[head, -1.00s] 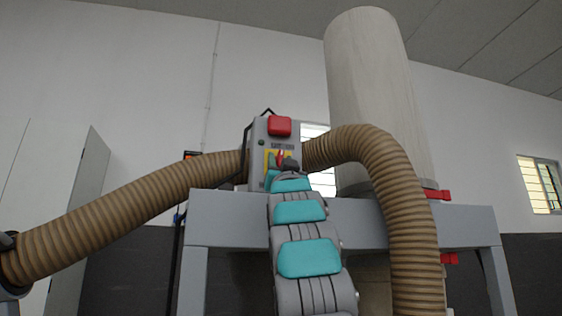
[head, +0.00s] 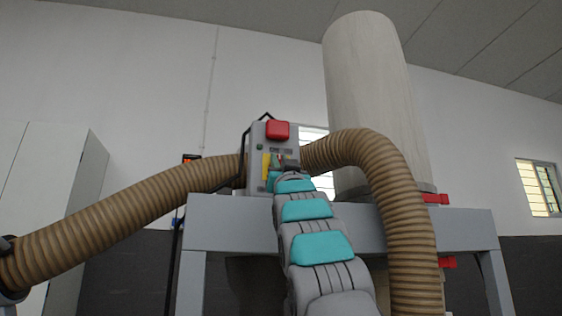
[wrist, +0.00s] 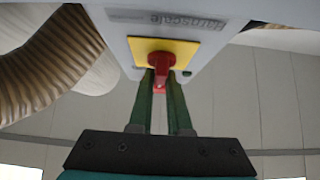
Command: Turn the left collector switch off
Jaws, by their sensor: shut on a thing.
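The collector switch is a red handle (wrist: 161,62) on a yellow plate (wrist: 182,50), set on the face of a grey control box (head: 259,140). In the wrist view my gripper (wrist: 161,78) has its two green fingers on either side of the red handle and is shut on it. A red end of the handle shows between the fingers. In the head view my gripper (head: 284,164) is at the front of the box and hides the handle and part of the yellow plate (head: 266,165).
A large red button (head: 278,130) sits above the switch. Ribbed brown hoses run left (head: 120,207) and right (head: 400,200) of the box. A tall pale cylinder (head: 370,95) stands behind, and a grey frame (head: 225,222) lies below.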

